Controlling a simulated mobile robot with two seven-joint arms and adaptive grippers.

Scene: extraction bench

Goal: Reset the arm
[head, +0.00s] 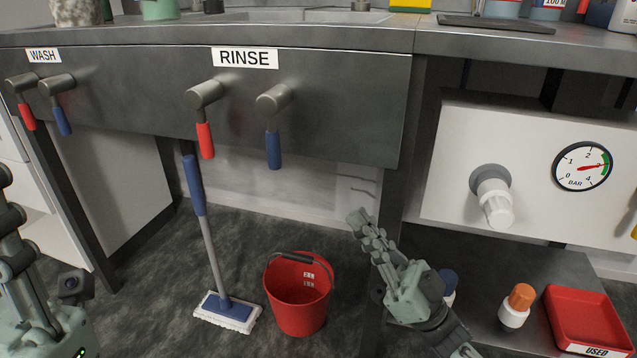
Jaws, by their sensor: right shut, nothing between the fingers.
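My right gripper (362,222) is in the lower middle of the head view, pointing up and to the left. Its fingers are together with nothing between them. It is in front of the bench, right of the red bucket (298,308), and holds nothing. My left gripper (12,222) is at the left edge of the view and partly cut off. Its fingertips do not show clearly, so I cannot tell whether it is open or shut.
The RINSE panel (340,105) has red (205,140) and blue (273,150) levers hanging down. A mop (208,250) stands beside the bucket. At right are a pressure gauge (582,166), a white knob (495,205), an orange-capped bottle (516,312) and a red USED tray (585,318).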

